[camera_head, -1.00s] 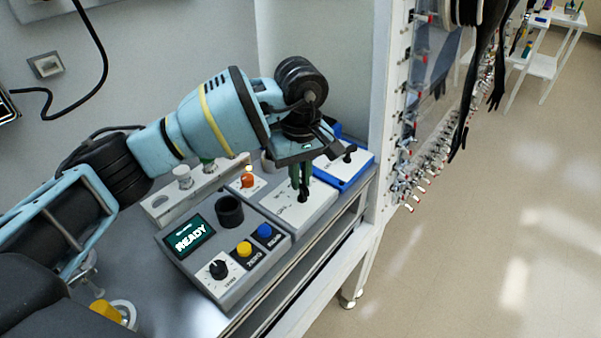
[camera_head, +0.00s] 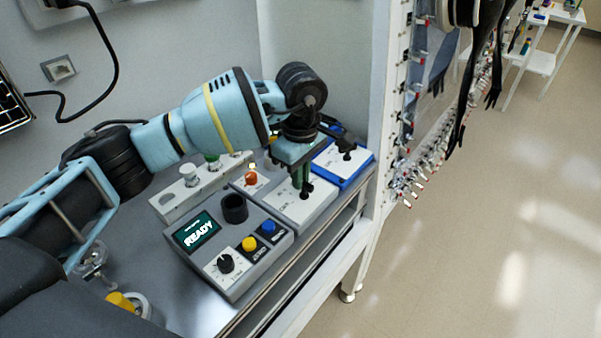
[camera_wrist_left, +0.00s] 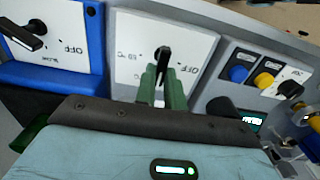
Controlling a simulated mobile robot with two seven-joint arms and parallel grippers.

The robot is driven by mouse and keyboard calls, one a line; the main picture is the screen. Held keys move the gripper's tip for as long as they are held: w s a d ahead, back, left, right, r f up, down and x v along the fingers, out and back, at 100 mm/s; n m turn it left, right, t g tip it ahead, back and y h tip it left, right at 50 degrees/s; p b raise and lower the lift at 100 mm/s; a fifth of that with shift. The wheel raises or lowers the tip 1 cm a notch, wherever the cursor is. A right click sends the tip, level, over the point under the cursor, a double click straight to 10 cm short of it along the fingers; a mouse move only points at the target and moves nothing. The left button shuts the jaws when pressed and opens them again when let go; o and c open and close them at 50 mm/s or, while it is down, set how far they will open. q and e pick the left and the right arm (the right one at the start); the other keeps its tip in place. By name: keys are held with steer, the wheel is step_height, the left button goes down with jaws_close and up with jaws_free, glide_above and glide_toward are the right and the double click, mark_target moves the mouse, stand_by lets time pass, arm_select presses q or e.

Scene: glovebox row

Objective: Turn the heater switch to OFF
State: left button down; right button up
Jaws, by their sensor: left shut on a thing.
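The heater switch is a black lever knob (camera_wrist_left: 164,54) on a white panel (camera_head: 286,205) marked OFF and with a °C label. My left gripper (camera_head: 302,182) reaches down over this panel. Its green fingers, also in the left wrist view (camera_wrist_left: 161,84), are shut on the knob and hide part of it. My right gripper is not in view.
A blue-edged box (camera_head: 352,178) with another OFF knob (camera_wrist_left: 26,37) stands right beside the panel. On the other side is a grey unit reading READY (camera_head: 197,232), with a black dial and yellow and blue buttons. A white frame post (camera_head: 380,110) rises at the right.

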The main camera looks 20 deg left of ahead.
arm_select(q)
steer(key=c, duration=1.5)
jaws_free()
steer(key=shift+r, duration=3.9)
